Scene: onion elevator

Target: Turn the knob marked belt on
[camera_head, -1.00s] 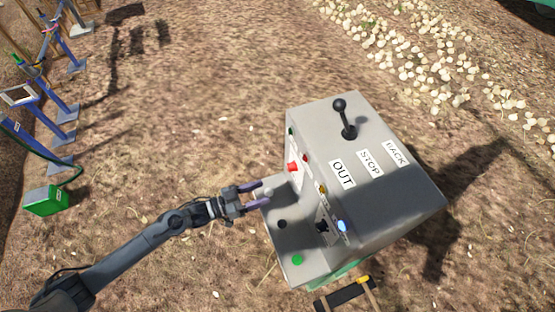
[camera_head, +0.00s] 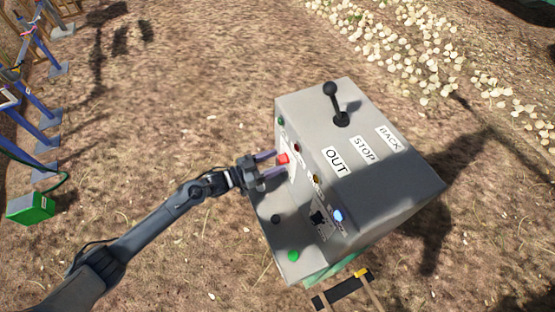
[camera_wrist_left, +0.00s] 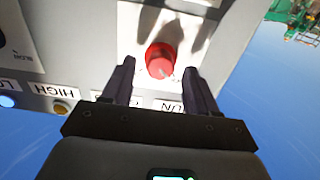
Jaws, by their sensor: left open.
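The grey control box (camera_head: 385,205) stands on the ground in the head view. On its front panel are a red knob (camera_head: 283,159) and, lower right, a black knob (camera_head: 318,217) on a white plate. My left gripper (camera_head: 274,165) is open at the red knob. In the left wrist view the red knob (camera_wrist_left: 160,61) lies between and just beyond the two fingertips, with a gap on both sides. A label below it is partly hidden by my gripper and ends in "UN". I cannot read the word belt on any label. My right gripper is out of view.
A black lever (camera_head: 338,105) stands on the box top by the labels OUT, STOP and BACK. A green button (camera_head: 293,256) and a dark one (camera_head: 276,218) sit on the lower ledge. A blue lamp (camera_head: 338,215) is lit. Open ground lies left of the box.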

